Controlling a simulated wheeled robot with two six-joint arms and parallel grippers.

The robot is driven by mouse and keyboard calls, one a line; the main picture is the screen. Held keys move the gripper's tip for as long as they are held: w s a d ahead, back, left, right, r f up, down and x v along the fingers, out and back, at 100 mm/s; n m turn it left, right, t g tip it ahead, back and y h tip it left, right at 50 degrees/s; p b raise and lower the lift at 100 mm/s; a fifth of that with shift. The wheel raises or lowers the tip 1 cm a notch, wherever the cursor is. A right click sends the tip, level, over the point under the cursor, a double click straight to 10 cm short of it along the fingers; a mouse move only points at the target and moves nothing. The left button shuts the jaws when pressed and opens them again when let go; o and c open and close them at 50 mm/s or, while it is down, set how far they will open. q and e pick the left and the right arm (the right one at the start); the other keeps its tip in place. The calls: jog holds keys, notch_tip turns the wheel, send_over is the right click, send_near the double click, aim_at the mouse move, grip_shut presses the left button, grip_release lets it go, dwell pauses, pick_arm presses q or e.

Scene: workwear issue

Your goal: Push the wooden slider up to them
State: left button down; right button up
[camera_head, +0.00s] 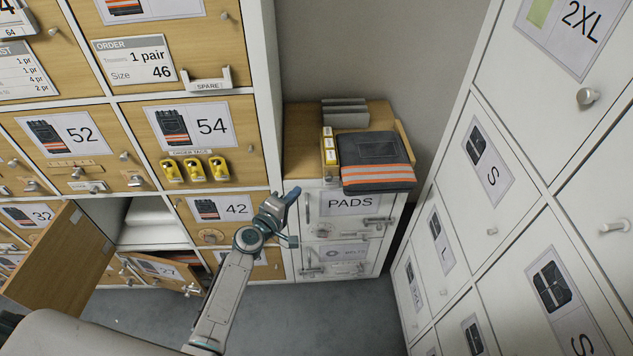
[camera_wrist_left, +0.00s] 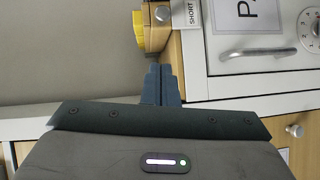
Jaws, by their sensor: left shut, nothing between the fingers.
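On the low cabinet's wooden top (camera_head: 302,150) lie dark folded trousers with orange and pale stripes (camera_head: 375,160), yellow-and-white packs (camera_head: 331,152) on their left and grey pads (camera_head: 344,112) behind. A wooden strip (camera_head: 405,143) shows along the trousers' right edge; I cannot tell for sure whether it is the slider. In the left wrist view a wooden piece with a round metal knob (camera_wrist_left: 158,38) is beside something yellow (camera_wrist_left: 139,28). My left gripper (camera_head: 290,197) is shut and empty, in front of the cabinet's left edge, below its top; its fingertips (camera_wrist_left: 160,72) are together. My right gripper is out of view.
The PADS door (camera_head: 350,203) with its bar handle is under the top. White lockers (camera_head: 480,150) with knobs stand close on the right. Grey floor (camera_head: 330,320) is clear.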

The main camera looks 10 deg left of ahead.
aim_at(326, 174)
pick_arm(q)
jog(key=w+d, duration=0.1)
jog(key=w, duration=0.1)
jog(key=w+d, duration=0.2)
jog(key=w+d+f, duration=0.1)
jog(key=w+d, duration=0.1)
jog(key=shift+w+d+p, duration=0.1)
jog(key=shift+w+p, duration=0.05)
jog(key=shift+p, duration=0.2)
jog(key=shift+f, duration=0.1)
jog(key=shift+w+d+b, duration=0.1)
jog(key=shift+d+b, duration=0.35)
jog(key=shift+b, duration=0.05)
